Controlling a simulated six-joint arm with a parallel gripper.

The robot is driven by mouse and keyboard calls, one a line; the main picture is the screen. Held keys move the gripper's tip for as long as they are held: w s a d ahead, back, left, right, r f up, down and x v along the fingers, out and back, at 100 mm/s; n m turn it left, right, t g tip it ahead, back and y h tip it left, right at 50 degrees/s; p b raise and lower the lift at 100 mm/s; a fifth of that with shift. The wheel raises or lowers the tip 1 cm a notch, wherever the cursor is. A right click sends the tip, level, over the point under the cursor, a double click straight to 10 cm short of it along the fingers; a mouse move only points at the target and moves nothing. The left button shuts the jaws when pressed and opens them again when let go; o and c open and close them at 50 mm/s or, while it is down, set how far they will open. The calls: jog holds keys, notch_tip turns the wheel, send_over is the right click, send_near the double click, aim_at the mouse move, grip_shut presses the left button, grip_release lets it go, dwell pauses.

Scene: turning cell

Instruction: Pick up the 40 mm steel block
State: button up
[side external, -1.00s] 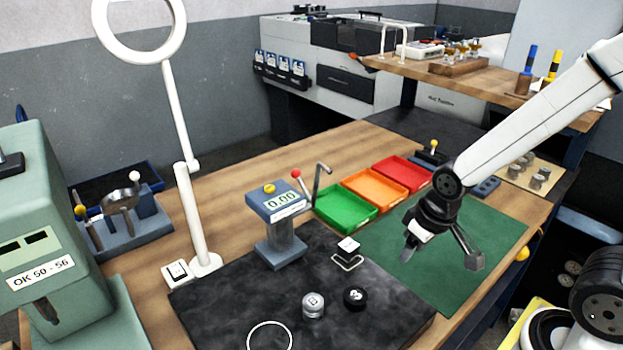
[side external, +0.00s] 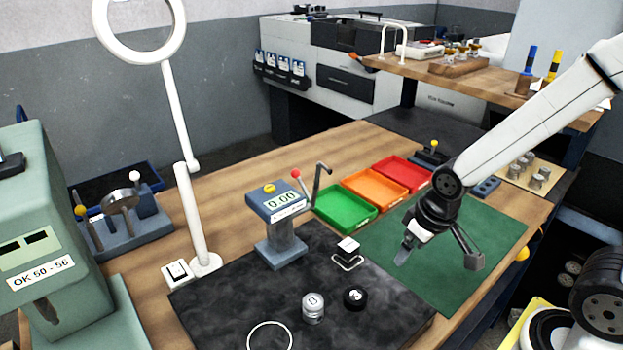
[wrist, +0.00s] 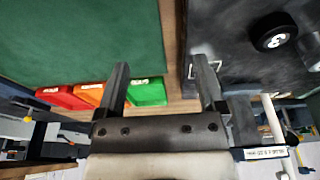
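A small block (side external: 348,245) with a bright top and dark sides, which looks like the steel block, stands at the back of a white square outline on the dark mat. In the wrist view I cannot make it out; part of a white outline shows beside the right finger. My gripper (side external: 437,257) hangs over the green mat, to the right of the block and apart from it. In the wrist view my gripper (wrist: 162,68) has its two fingers wide apart with nothing between them.
A grey weight-like cylinder (side external: 313,307) and a black one (side external: 355,298) stand on the dark mat (side external: 240,300). A gauge stand (side external: 278,215) is left of the block. Green (side external: 345,210), orange (side external: 375,188) and red (side external: 402,173) trays lie behind. The green mat (side external: 490,225) has free room.

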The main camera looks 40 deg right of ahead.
jog(key=shift+r, duration=0.1)
jog(key=shift+w+v, duration=0.55)
jog(key=shift+v, duration=1.85)
jog(key=w+m+g+y, duration=0.3)
jog(key=w+m+y, duration=0.85)
jog(key=m, duration=0.55)
jog(key=y, duration=0.2)
send_near(355, 245)
jog(key=f+x, duration=0.1)
jog(key=x, duration=0.2)
jog(key=shift+w+f+m, duration=0.2)
jog(key=shift+w+m, duration=0.1)
jog(key=shift+w, duration=0.05)
jog(key=shift+x, duration=1.35)
